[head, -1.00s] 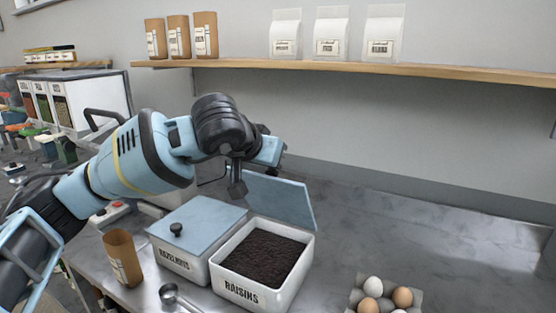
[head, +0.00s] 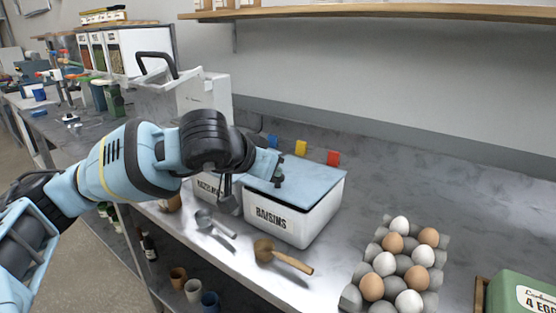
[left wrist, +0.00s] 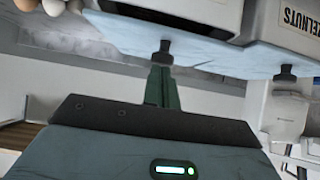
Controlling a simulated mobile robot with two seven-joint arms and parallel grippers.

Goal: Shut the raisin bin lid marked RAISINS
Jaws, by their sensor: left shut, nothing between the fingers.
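The raisin bin (head: 290,228) is a white box with RAISINS on its front. Its pale blue lid (head: 315,180) lies down over the top, and the raisins are hidden. My left gripper (head: 279,174) is shut and empty, its dark fingers low over the left part of this lid. In the left wrist view the shut green fingers (left wrist: 161,78) point at the lid's dark knob (left wrist: 164,53), very close to it; I cannot tell whether they touch. My right gripper is not in view.
The hazelnut bin (head: 212,188) stands left of the raisin bin, partly behind my arm. A metal scoop (head: 212,223) and a wooden-handled scoop (head: 283,258) lie in front. An egg tray (head: 385,262) and a green egg box (head: 520,295) are at the right.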

